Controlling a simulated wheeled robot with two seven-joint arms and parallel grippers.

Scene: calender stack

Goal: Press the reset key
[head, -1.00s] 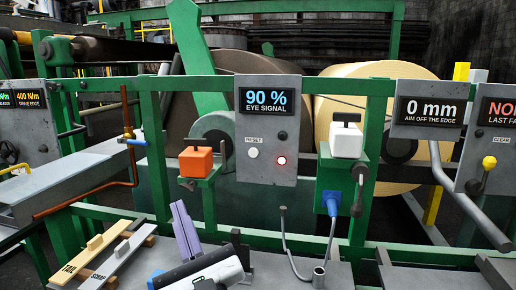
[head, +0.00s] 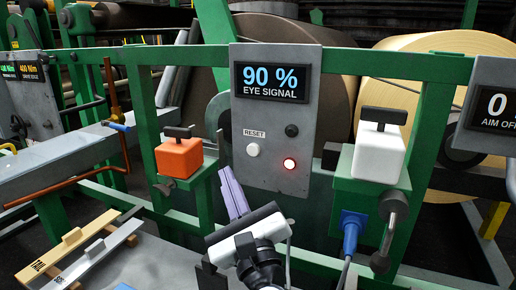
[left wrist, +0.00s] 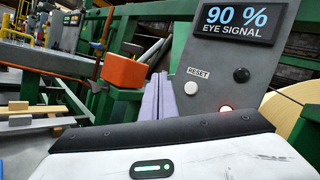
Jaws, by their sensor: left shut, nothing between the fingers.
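The reset key is a round white button (head: 253,150) under a RESET label on a grey panel (head: 222,130). It also shows in the left wrist view (left wrist: 191,88), to the right of my fingers. My left gripper (head: 226,174) has long purple fingers, shut together and empty. They point up and forward, with the tips below and left of the white button in the head view. A gap shows between tips and button in both views, so I see no contact. My right gripper is not in view.
The panel also has a 90 % EYE SIGNAL display (head: 270,82), a black knob (head: 292,130) and a lit red lamp (head: 289,164). An orange box (head: 179,158) stands left and a white box (head: 378,152) right, each with a black handle. Green rails (head: 215,60) frame the panel.

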